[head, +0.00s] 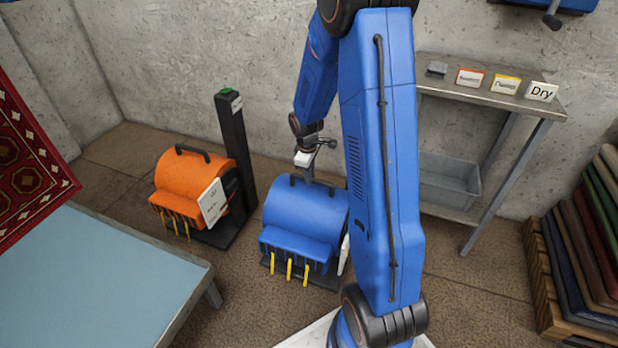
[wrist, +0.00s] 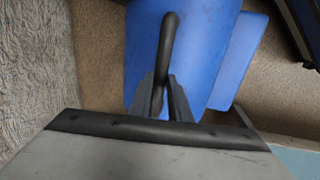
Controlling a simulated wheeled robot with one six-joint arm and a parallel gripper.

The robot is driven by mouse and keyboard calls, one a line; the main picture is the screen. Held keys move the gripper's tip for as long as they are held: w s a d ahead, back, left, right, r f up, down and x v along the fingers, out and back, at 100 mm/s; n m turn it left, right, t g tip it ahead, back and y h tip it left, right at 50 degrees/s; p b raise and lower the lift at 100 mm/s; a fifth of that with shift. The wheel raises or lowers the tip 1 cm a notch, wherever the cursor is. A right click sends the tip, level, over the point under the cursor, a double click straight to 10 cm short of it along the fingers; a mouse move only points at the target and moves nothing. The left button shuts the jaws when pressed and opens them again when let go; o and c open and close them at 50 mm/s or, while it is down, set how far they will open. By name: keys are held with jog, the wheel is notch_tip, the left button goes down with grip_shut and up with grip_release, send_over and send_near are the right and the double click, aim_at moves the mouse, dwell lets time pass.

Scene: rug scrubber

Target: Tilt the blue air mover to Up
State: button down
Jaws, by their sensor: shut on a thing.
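The blue air mover (head: 303,213) stands on the floor in the middle of the head view, with yellow strips hanging at its front. Its blue body (wrist: 200,50) fills the middle of the wrist view. A dark handle (wrist: 169,35) arches over its top. My gripper (head: 308,178) reaches down to the top of the air mover from behind. In the wrist view my gripper's fingers (wrist: 165,100) are close together around the near part of the handle. My arm hides the right side of the air mover and most of its white label.
An orange air mover (head: 195,175) stands to the left by a black post (head: 236,150). A light-blue table (head: 90,280) is at lower left. A metal table (head: 455,88) with small label cards stands at the back right. Stacked rugs (head: 590,230) are at the right.

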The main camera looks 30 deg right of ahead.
jog(key=shift+w+d+g+y, duration=0.3)
jog(key=shift+w+d, duration=0.25)
jog(key=shift+d, duration=0.1)
jog(key=w+d+f+g+y, duration=0.3)
jog(key=w+d, duration=0.3)
jog(key=d, duration=0.2)
jog(key=shift+w+d+f+y, duration=0.35)
jog(key=shift+f+y, duration=0.25)
jog(key=shift+f, duration=0.2)
jog(key=shift+w+d, duration=0.1)
jog(key=c, duration=1.6)
grip_release()
jog(key=shift+d+f, duration=0.1)
jog(key=shift+f, duration=0.1)
jog(key=shift+c, duration=0.2)
jog(key=shift+r, duration=0.1)
jog(key=v, duration=1.7)
jog(key=shift+w, duration=0.15)
